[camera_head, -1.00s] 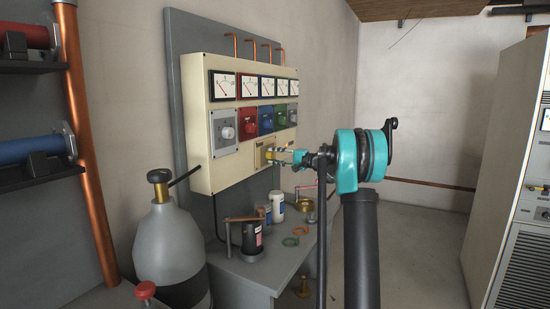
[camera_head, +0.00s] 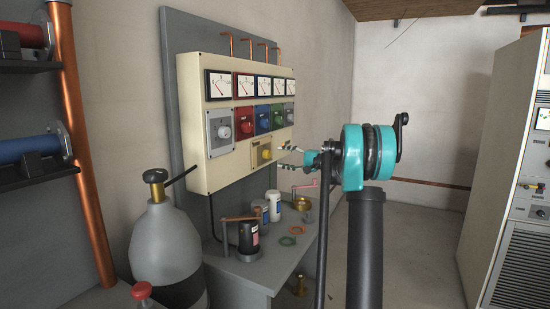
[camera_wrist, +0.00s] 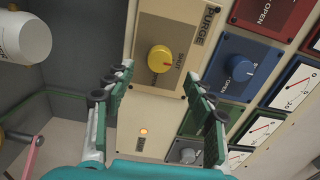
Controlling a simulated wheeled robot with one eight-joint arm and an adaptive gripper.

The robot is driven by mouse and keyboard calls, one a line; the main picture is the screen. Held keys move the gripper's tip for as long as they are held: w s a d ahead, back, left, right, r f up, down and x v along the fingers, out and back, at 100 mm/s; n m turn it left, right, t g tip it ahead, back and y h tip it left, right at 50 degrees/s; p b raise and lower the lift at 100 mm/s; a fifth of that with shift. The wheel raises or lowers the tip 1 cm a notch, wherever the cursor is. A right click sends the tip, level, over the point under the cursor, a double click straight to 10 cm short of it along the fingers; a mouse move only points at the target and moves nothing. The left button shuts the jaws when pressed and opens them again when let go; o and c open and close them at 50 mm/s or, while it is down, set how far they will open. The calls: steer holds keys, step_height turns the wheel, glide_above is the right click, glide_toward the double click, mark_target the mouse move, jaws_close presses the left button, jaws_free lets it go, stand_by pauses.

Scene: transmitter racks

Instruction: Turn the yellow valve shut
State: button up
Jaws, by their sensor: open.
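The yellow valve (camera_head: 265,154) is a round knob on a beige plate at the bottom of the cream wall panel (camera_head: 215,175). In the wrist view the yellow knob (camera_wrist: 160,58) shows whole, on a plate printed PURGE with SHUT beside the knob. My gripper (camera_head: 289,157) is open and empty, a short way off the panel to the right of the knob. In the wrist view its two fingers (camera_wrist: 158,76) stand apart on either side of the knob's line, not touching it. Which way the knob is set is hard to tell.
Red (camera_head: 244,125), blue (camera_head: 263,121) and green knobs sit above the valve, under a row of dial meters. A bench (camera_head: 245,272) below holds jars and rings. A grey cylinder (camera_head: 168,245) stands at left. Floor to the right is clear up to a rack (camera_head: 510,180).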

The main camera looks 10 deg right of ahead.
steer(key=v, duration=0.5)
steer(key=shift+s+d, duration=0.25)
steer(key=shift+d, duration=0.05)
steer(key=s+a+f+n+g+h, duration=0.35)
steer(key=s+a+f+h, duration=0.5)
steer(key=s+f, duration=0.65)
steer(key=s+d+f+n+g+h, duration=0.1)
steer(key=s+f+h, duration=0.1)
steer(key=s+f, duration=0.4)
steer(key=s+f+n+g+h, duration=0.1)
steer(key=s+f, duration=0.5)
steer(key=s, duration=1)
steer(key=s+d+f+n+g+h, duration=0.1)
steer(key=s+f+h, duration=0.2)
steer(key=s+f, duration=0.3)
steer(key=s, duration=0.5)
steer(key=shift+d+f, duration=0.25)
steer(key=shift+d, duration=0.15)
